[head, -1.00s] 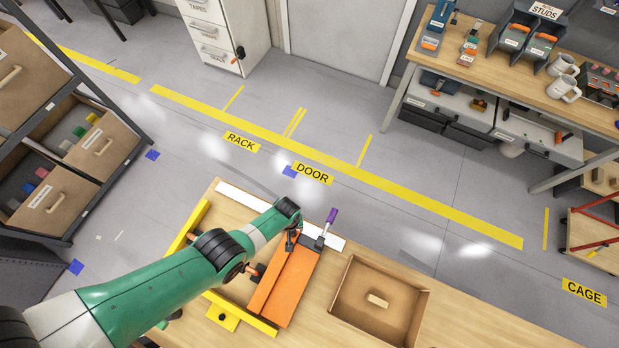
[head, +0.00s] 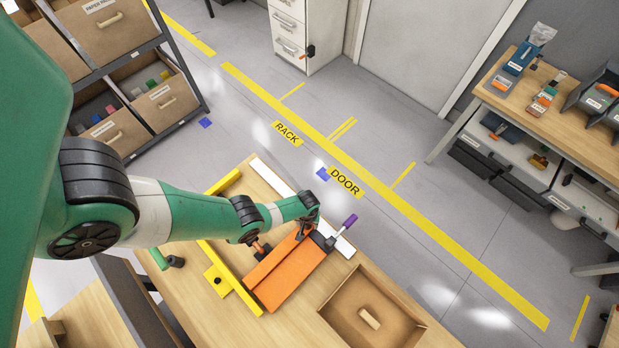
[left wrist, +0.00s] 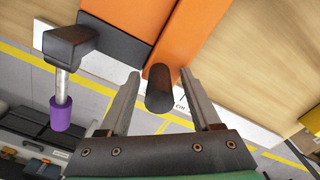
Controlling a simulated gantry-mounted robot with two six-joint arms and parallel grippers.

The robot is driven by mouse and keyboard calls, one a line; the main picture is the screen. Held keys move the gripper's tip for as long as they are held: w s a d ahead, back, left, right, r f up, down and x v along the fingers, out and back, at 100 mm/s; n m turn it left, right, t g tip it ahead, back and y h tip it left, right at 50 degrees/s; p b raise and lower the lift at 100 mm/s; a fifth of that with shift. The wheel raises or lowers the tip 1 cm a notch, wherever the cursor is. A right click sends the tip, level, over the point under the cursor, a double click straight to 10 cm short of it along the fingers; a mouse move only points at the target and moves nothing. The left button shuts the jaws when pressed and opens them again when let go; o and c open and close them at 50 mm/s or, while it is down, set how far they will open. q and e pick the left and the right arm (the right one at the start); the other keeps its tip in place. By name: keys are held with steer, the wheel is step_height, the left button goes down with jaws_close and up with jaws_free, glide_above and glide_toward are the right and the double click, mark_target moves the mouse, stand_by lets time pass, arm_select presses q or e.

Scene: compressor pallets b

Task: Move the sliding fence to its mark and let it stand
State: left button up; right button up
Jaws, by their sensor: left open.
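The orange fence (head: 288,272) lies on the wooden bench, its far end at the white scale strip (head: 272,178). The orange fence also shows in the left wrist view (left wrist: 196,45). A black block with a purple-handled lever (head: 349,222) is at its far end; the purple handle shows in the left wrist view (left wrist: 60,114). My left gripper (head: 306,230) is over the fence's far end. In the left wrist view my left gripper (left wrist: 159,80) is open, its fingers on either side of a black knob (left wrist: 160,100). I cannot tell whether they touch it. My right gripper is out of view.
A yellow bar frame (head: 235,284) lies left of the fence. An open cardboard box (head: 330,318) with a light block in it stands to the right on the bench. Drawer shelving (head: 160,128) stands at the left, a second workbench (head: 468,130) at the right.

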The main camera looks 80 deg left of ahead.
arm_select(q)
steer(key=shift+c, duration=0.2)
jaws_close()
stand_by(1.1)
